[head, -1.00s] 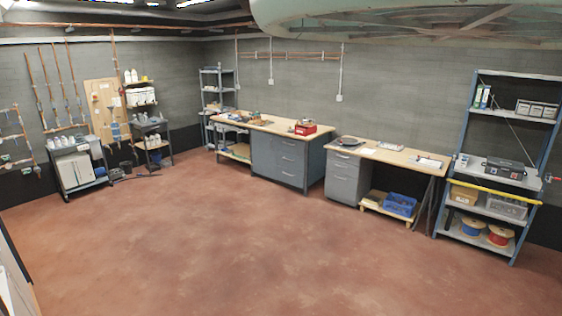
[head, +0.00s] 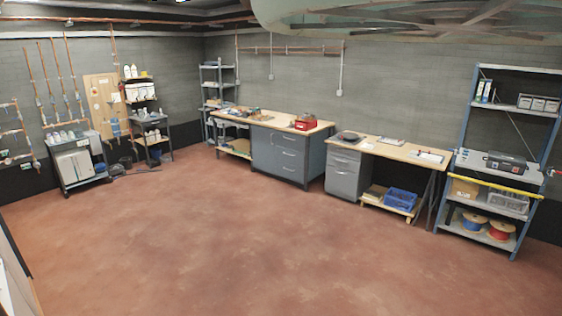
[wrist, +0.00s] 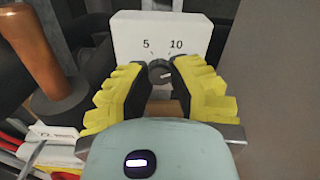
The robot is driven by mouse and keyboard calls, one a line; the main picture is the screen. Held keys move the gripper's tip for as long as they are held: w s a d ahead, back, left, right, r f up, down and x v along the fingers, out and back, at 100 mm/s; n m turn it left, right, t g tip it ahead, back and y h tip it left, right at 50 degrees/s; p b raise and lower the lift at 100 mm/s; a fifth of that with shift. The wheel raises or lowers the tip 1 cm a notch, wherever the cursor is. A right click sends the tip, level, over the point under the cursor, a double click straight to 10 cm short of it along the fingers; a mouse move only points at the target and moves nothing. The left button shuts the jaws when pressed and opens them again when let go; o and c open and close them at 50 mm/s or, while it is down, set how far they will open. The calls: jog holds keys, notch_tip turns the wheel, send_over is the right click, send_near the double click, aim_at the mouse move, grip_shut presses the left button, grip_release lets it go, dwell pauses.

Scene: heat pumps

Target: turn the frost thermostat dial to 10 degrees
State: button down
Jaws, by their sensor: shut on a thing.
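The frost thermostat is a white box (wrist: 160,28) at the top middle of the wrist view, with the marks 5 and 10 on its face. Its dark grey dial (wrist: 159,70) sits just below these marks. My gripper (wrist: 161,78), with yellow ridged fingers, is shut on the dial, one finger at each side. A small light mark shows on the right part of the dial, but its exact reading is hard to tell. The fingers hide the lower face of the box. Neither the thermostat nor my gripper can be made out in the head view.
A brown cylinder on a dark round base (wrist: 60,100) stands close to the left finger in the wrist view. Red and white items lie at lower left. In the head view, the red floor (head: 250,240) is clear before the workbenches (head: 290,150) and shelf rack (head: 500,150).

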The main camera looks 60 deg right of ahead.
jog(key=shift+f+n+b, duration=0.15)
jog(key=shift+n+b, duration=3.45)
jog(key=shift+b, duration=0.2)
jog(key=c, duration=0.8)
grip_release()
jog(key=shift+o, duration=0.2)
jog(key=d, duration=1.2)
jog(key=shift+s, duration=0.45)
